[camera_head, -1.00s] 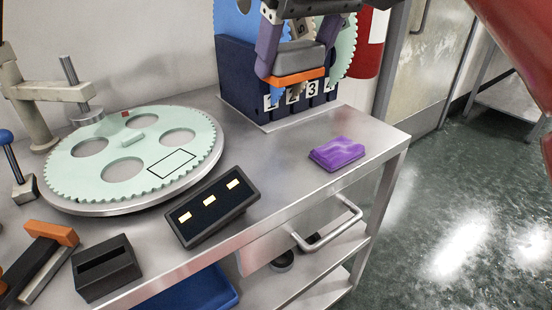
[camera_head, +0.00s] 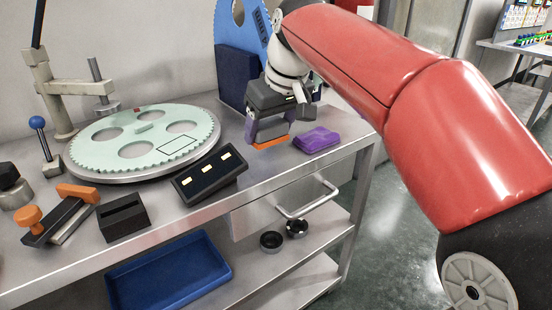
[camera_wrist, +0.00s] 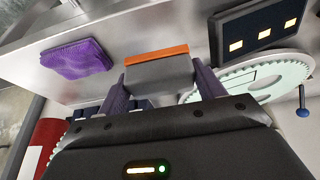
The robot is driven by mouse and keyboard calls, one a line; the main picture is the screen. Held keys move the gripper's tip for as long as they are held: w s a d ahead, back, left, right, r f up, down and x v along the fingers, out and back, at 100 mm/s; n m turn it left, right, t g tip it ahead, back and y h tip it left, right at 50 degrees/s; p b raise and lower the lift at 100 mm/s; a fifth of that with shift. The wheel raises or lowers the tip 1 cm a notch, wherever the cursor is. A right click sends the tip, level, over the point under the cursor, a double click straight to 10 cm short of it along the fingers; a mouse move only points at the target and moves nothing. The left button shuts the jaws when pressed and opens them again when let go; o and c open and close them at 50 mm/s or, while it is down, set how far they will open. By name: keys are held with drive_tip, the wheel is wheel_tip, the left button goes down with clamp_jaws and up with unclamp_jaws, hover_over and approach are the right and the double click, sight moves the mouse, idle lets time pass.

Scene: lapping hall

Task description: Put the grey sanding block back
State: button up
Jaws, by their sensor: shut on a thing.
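My gripper (camera_head: 270,126) is shut on the grey sanding block (camera_wrist: 158,72), one purple finger on each side. The block is a grey body with an orange face. In the head view the block (camera_head: 271,131) is over the bench's right part, just left of a purple pad (camera_head: 317,140); its orange face points down. I cannot tell whether it touches the bench. A thin black rectangle outline (camera_head: 178,145) is drawn on the pale green toothed disc (camera_head: 110,165) and is empty.
A black panel with three lit windows (camera_head: 196,193) sits near the bench's front edge. A black slotted box (camera_head: 123,222) and an orange-handled tool (camera_head: 62,215) are further left. A dark blue rack (camera_head: 237,75) stands behind. A clamp post (camera_head: 55,95) rises at the back left.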

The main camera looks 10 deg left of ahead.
sight(270, 164)
drive_tip(key=shift+w+a+f, duration=0.1)
drive_tip(key=shift+w+f, duration=0.1)
drive_tip(key=shift+f, duration=0.4)
wheel_tip(270, 164, down, 4)
drive_tip(key=b, duration=0.4)
drive_tip(key=shift+f+b, duration=0.15)
drive_tip(key=shift+b, duration=0.15)
drive_tip(key=o, duration=0.9)
drive_tip(key=shift+o, duration=0.2)
